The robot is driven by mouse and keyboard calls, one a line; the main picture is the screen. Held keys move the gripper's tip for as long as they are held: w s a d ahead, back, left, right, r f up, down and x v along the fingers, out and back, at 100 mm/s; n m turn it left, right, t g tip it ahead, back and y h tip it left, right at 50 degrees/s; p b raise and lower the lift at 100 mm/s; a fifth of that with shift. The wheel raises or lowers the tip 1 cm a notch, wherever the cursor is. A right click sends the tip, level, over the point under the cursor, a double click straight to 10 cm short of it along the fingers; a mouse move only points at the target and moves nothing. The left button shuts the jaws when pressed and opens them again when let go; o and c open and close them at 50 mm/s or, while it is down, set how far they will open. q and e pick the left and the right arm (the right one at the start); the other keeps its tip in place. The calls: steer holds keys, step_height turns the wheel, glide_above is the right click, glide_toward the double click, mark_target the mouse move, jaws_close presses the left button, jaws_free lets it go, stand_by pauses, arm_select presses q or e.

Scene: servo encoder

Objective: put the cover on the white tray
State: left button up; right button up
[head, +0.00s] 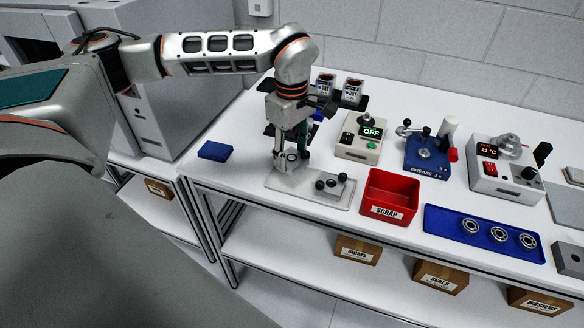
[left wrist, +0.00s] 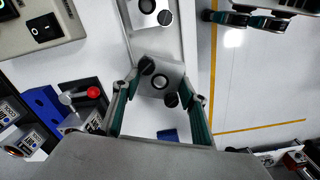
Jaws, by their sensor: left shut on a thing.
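The white tray (head: 300,192) lies flat near the front edge of the bench in the head view, and part of it shows at the top of the left wrist view (left wrist: 182,40). My left gripper (head: 291,160) is shut on the cover (left wrist: 148,88), a silver square plate with a round hole and two black screws. The cover is at the tray's left end; whether it touches the tray is not clear. A similar silver part with black knobs (head: 334,184) sits at the tray's right end. Teal-and-black fingers, apparently my right gripper (left wrist: 257,18), show partly at the wrist view's top right.
The red scrap bin (head: 390,197) stands close right of the tray. Behind are a beige box reading OFF (head: 361,140) and a dark stand with labelled cups (head: 352,90). A blue block (head: 215,151) lies left. The bench between block and tray is clear.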

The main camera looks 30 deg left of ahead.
mark_target(292, 179)
arm_select(q)
steer(key=shift+f, duration=2.5)
steer(key=shift+f, duration=0.1)
steer(key=o, duration=1.1)
steer(key=shift+f, duration=0.1)
steer(key=shift+c, duration=0.2)
steer(key=shift+r, duration=0.4)
step_height(292, 179, up, 12)
steer(key=shift+f, duration=0.2)
